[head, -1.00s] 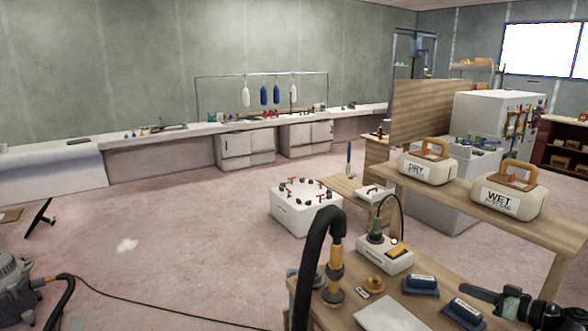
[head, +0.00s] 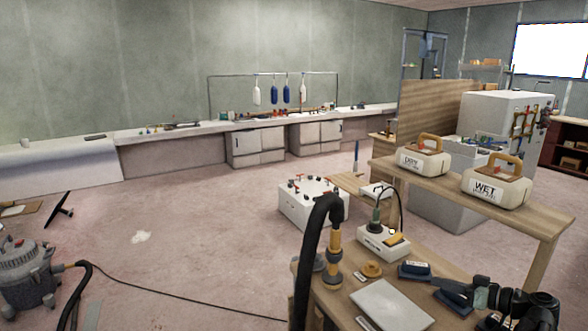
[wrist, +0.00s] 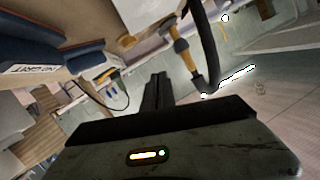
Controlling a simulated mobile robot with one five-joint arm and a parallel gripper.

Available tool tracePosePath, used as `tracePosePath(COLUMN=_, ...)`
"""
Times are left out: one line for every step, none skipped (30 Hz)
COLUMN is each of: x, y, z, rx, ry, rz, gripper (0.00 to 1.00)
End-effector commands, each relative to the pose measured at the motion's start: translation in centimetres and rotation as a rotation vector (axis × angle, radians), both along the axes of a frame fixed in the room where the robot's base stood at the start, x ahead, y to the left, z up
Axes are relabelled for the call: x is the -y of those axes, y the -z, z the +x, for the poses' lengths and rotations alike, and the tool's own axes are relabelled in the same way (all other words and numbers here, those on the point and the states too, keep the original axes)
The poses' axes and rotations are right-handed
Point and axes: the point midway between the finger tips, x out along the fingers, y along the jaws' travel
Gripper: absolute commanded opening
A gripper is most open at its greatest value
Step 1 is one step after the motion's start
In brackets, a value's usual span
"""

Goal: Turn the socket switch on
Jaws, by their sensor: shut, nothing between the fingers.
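A white socket box (head: 383,243) stands on the wooden bench at the lower middle of the head view.
Blue blocks (head: 414,271), a brass-coloured disc (head: 372,269) and a pale board (head: 392,304) lie on the bench. A black hose (head: 313,245) with a yellow fitting rises at its left. WET (head: 496,187) and DRY (head: 424,159) cases sit on a raised shelf behind. Floor at left is open beside a vacuum (head: 25,272).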

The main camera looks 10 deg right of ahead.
Motion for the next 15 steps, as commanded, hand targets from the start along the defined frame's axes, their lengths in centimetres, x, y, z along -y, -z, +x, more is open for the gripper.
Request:
tracePosePath(x=-1.8, y=-0.1, z=1.2, rx=0.000, ry=-0.034, rz=0.000, gripper=0.00)
tracePosePath(x=-2.8, y=-0.2, z=1.9, rx=0.000, ry=-0.054, rz=0.000, gripper=0.00)
tracePosePath(x=-4.3, y=-0.2, z=2.9, rx=-0.002, ry=-0.081, rz=-0.001, gripper=0.00)
tracePosePath(x=-5.5, y=-0.2, z=3.6, rx=-0.004, ry=-0.103, rz=-0.002, gripper=0.00)
tracePosePath(x=-6.9, y=-0.1, z=4.3, rx=-0.009, ry=-0.128, rz=-0.006, gripper=0.00)
tracePosePath(x=-8.9, y=0.0, z=5.3, rx=-0.017, ry=-0.163, rz=-0.012, gripper=0.00)
tracePosePath(x=-10.5, y=0.2, z=6.0, rx=-0.025, ry=-0.192, rz=-0.018, gripper=0.00)
tracePosePath(x=-12.4, y=0.4, z=6.8, rx=-0.034, ry=-0.225, rz=-0.027, gripper=0.00)
tracePosePath(x=-15.2, y=0.8, z=7.7, rx=-0.053, ry=-0.273, rz=-0.042, gripper=0.00)
tracePosePath(x=-17.5, y=1.2, z=8.4, rx=-0.071, ry=-0.312, rz=-0.056, gripper=0.00)
tracePosePath(x=-20.0, y=1.7, z=9.0, rx=-0.094, ry=-0.354, rz=-0.071, gripper=0.00)
tracePosePath(x=-23.4, y=2.5, z=9.6, rx=-0.132, ry=-0.409, rz=-0.092, gripper=0.00)
tracePosePath(x=-26.1, y=3.2, z=9.9, rx=-0.166, ry=-0.449, rz=-0.110, gripper=0.00)
tracePosePath(x=-28.6, y=3.9, z=10.0, rx=-0.205, ry=-0.487, rz=-0.128, gripper=0.00)
tracePosePath(x=-31.9, y=5.0, z=10.0, rx=-0.262, ry=-0.532, rz=-0.156, gripper=0.00)
